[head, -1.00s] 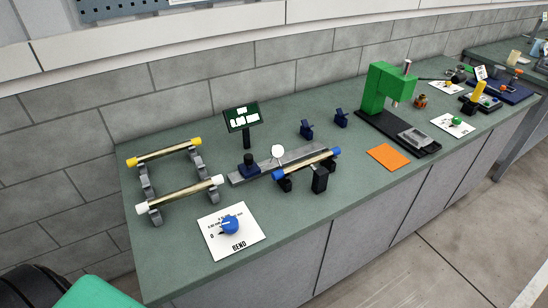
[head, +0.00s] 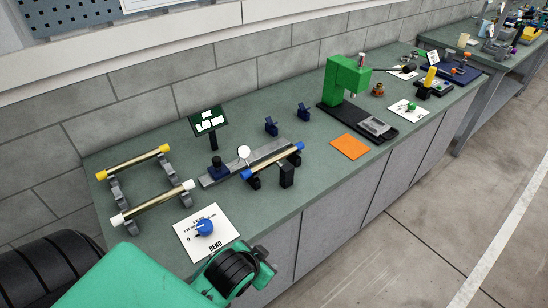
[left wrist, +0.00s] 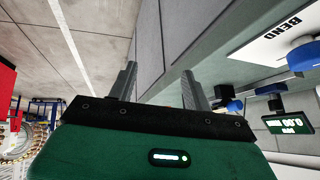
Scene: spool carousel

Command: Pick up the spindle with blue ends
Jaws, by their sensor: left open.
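The spindle with blue ends (head: 272,161) lies across dark supports in the middle of the bench, in front of a grey bar. It has a brass-coloured shaft. My left arm comes in from the lower left in the head view, and its gripper fingers cannot be made out there. In the left wrist view my left gripper (left wrist: 158,87) is open and empty, its two grey fingers apart. The cabinet front and the bench edge are beyond the fingers. My right gripper is not in view.
A yellow-ended spindle (head: 134,162) and a white-ended spindle (head: 152,202) rest on grey supports at the left. A BEND card (head: 212,238) with a blue knob lies at the front. A green press (head: 345,78) and an orange mat (head: 350,147) are to the right.

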